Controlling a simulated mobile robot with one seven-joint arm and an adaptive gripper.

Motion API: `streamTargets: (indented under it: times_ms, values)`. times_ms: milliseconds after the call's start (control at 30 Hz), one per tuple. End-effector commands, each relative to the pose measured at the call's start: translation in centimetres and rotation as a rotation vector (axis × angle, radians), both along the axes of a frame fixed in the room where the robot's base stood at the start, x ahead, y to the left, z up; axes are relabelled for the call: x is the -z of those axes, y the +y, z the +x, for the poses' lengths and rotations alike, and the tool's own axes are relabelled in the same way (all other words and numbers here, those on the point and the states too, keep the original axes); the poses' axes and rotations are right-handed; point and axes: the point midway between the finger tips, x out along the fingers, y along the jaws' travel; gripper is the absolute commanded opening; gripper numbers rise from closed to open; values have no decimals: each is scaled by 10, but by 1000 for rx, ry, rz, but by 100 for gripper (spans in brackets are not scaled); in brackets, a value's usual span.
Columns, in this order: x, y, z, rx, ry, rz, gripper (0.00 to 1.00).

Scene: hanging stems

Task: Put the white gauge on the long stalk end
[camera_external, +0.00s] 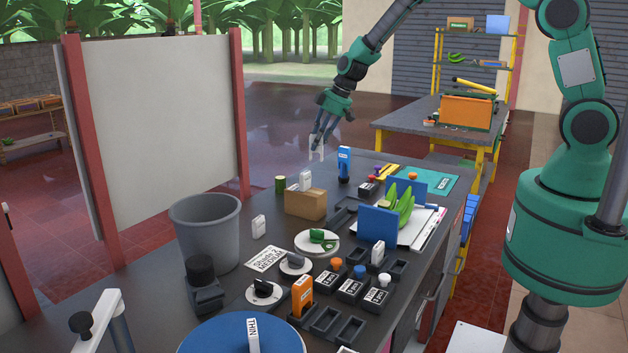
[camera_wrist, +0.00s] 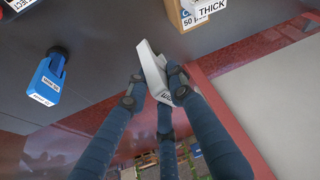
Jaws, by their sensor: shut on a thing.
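My gripper (camera_external: 321,146) is shut on a white gauge (camera_external: 316,151) and holds it above the far left part of the workbench. In the wrist view the white gauge (camera_wrist: 157,72) is tilted between my dark fingers (camera_wrist: 158,92), its lettering partly hidden. A green banana bunch (camera_external: 404,207) stands between two blue blocks. A cut green piece (camera_external: 318,236) lies on a white round plate (camera_external: 317,243). I cannot tell which of these has the long stalk end. The gauge is apart from all of them.
A cardboard box (camera_external: 306,204) carries another white gauge (camera_external: 305,180). A grey bin (camera_external: 206,238), dark trays, knobs and an orange gauge (camera_external: 302,295) crowd the bench nearer the camera.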

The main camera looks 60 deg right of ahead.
Motion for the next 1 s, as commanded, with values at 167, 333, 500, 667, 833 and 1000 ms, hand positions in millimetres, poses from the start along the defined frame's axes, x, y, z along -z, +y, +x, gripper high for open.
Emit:
streamTargets:
  times_ms: [167, 333, 500, 667, 833, 1000]
  values:
    - [30, 2, -2, -1, 6, 1, 0]
    - [40, 2, -2, -2, 5, 1, 0]
    - [41, 2, -2, -3, 3, 0, 0]
    - [41, 2, -2, -3, 3, 0, 0]
    - [41, 2, 2, -3, 3, 1, 0]
    - [42, 2, 16, -4, 3, -1, 0]
